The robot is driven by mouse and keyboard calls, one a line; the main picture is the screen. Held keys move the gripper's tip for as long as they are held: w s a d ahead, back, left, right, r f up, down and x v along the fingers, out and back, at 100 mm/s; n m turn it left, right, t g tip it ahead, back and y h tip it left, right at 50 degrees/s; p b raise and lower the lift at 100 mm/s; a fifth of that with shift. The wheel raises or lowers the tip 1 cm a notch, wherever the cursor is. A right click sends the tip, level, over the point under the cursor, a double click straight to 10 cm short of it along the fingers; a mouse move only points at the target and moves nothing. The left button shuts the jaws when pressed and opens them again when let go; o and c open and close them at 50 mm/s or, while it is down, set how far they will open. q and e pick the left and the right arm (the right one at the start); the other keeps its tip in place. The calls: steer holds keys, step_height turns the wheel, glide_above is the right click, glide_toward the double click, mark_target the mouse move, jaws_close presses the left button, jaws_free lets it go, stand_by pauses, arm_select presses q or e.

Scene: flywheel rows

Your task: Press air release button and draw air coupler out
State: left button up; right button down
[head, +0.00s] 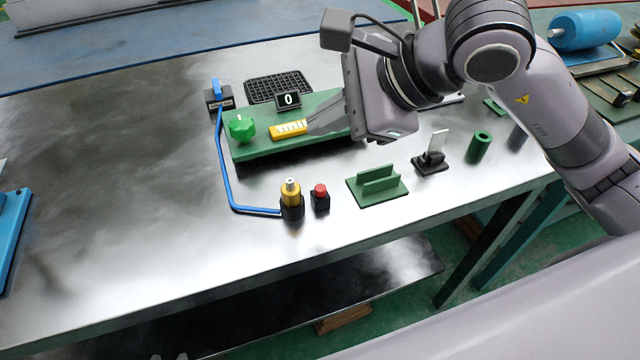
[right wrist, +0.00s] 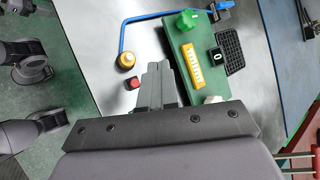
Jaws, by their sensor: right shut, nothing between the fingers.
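The air coupler (head: 291,190) is a gold cylinder with a silver tip, upright in a black socket near the table's front edge. It also shows in the right wrist view (right wrist: 127,60). A red button (head: 320,189) on a small black box stands just right of it, and I see it in the right wrist view (right wrist: 132,83). My right gripper (head: 312,126) is shut and empty, above the green plate beside the yellow strip, behind and apart from the button. Its fingers show in the right wrist view (right wrist: 158,66). My left gripper is not in view.
A blue hose (head: 223,165) runs from a blue-handled valve (head: 217,94) to the coupler's base. The green plate (head: 255,150) carries a green knob (head: 241,127), a yellow strip (head: 289,130) and a counter (head: 288,100). A green slotted holder (head: 378,186) stands right of the button.

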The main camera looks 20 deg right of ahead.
steer(key=b, duration=0.5)
glide_above(320, 189)
steer(key=f, duration=0.7)
steer(key=shift+s+d+f, duration=0.1)
steer(key=shift+s+d, duration=0.2)
steer(key=shift+d, duration=0.1)
steer(key=shift+f+b, duration=0.75)
steer(key=shift+b, duration=0.1)
stand_by(0.4)
steer(key=shift+f+b, duration=0.45)
steer(key=shift+b, duration=0.25)
